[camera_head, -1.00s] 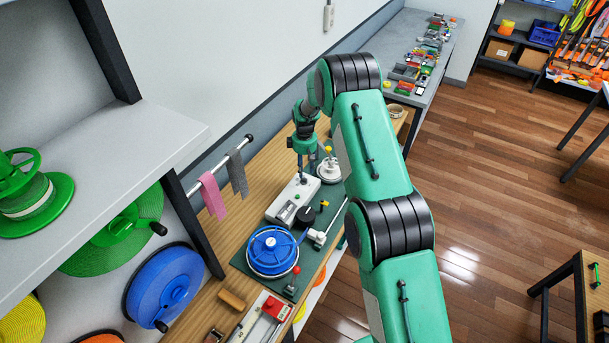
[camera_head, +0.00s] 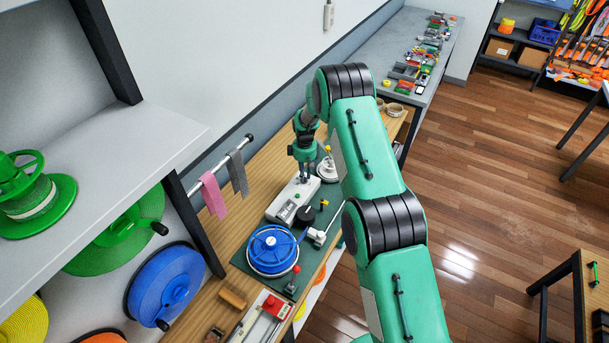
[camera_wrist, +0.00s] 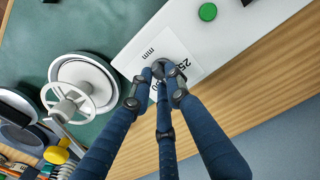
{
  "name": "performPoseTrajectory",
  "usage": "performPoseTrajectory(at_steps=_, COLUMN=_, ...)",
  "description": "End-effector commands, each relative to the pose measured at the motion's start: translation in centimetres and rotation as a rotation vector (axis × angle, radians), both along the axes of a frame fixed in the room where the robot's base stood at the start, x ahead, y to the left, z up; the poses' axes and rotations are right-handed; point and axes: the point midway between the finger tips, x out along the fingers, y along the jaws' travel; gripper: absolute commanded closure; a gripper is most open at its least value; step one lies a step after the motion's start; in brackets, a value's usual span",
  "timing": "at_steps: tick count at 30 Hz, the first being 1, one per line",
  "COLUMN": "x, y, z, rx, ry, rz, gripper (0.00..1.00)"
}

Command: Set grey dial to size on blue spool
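The blue spool (camera_head: 270,238) lies flat on the green mat, in the near half of the bench in the head view; I cannot read any size on it. A long white box (camera_head: 284,211) stands behind it, with my gripper (camera_head: 304,178) pointing down at its far end. In the wrist view, the grey dial (camera_wrist: 172,48) sits on the box's white label, which shows "mm" and "25". My gripper (camera_wrist: 164,74) has its fingertips at the dial, slightly apart from one another. The fingers partly hide the dial and label, so I cannot tell whether they press on it.
A green button (camera_wrist: 208,12) is on the same box. A white reel (camera_wrist: 84,88) stands beside it on the mat. A black knob (camera_head: 305,214) is near the blue spool. A rail with pink cloth (camera_head: 213,194) and grey cloth is to the left.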

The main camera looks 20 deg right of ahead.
Motion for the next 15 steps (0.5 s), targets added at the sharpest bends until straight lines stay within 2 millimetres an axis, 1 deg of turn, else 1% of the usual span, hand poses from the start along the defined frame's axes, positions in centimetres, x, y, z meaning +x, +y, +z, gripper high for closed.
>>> performPoseTrajectory(at_steps=10, x=-0.04, y=0.04, z=0.00, rx=0.001, ry=0.001, rz=-0.009, gripper=1.00)
performPoseTrajectory(at_steps=15, x=0.00, y=0.01, z=-0.03, rx=0.000, ry=0.000, rz=-0.046, gripper=1.00)
